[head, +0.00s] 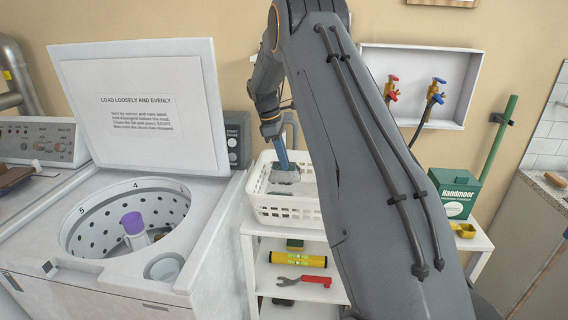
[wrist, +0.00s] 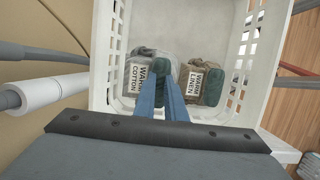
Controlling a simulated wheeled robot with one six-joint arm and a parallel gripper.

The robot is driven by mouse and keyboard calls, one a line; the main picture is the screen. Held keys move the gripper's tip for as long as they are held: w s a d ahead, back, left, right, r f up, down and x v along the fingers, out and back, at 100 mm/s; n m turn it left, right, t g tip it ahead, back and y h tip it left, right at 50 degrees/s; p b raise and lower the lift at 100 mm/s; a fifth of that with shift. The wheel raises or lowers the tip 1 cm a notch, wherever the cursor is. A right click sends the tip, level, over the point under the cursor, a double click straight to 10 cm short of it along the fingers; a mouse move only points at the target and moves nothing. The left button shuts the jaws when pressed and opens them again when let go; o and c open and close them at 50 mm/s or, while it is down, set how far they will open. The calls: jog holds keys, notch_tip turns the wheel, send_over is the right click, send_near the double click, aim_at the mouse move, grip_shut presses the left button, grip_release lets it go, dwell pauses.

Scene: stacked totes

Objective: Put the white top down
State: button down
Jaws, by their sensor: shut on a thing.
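My gripper (head: 283,160), with blue fingers, reaches down into a white slotted basket (head: 290,214) on a shelf unit. Whether the top touches the basket floor I cannot tell. A brown folded piece (wrist: 196,66) tagged WARM LINEN, also with a dark green part, lies just right of it in the basket (wrist: 103,60).
An open top-loading washer (head: 130,215) stands left, its lid (head: 145,100) raised. A green Handmoor box (head: 454,196) stands right of my arm. A yellow level (head: 298,259) and a red-handled wrench (head: 305,281) lie on lower shelves. The basket's far part (wrist: 215,18) is bare.

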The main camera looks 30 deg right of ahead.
aim_at(284, 173)
jog(key=shift+f, duration=0.85)
jog(key=shift+f, duration=0.45)
jog(key=shift+f, duration=0.2)
jog(key=c, duration=1.8)
grip_release()
jog(key=b+v, duration=0.4)
jog(key=v, duration=0.9)
jog(key=shift+r, duration=0.15)
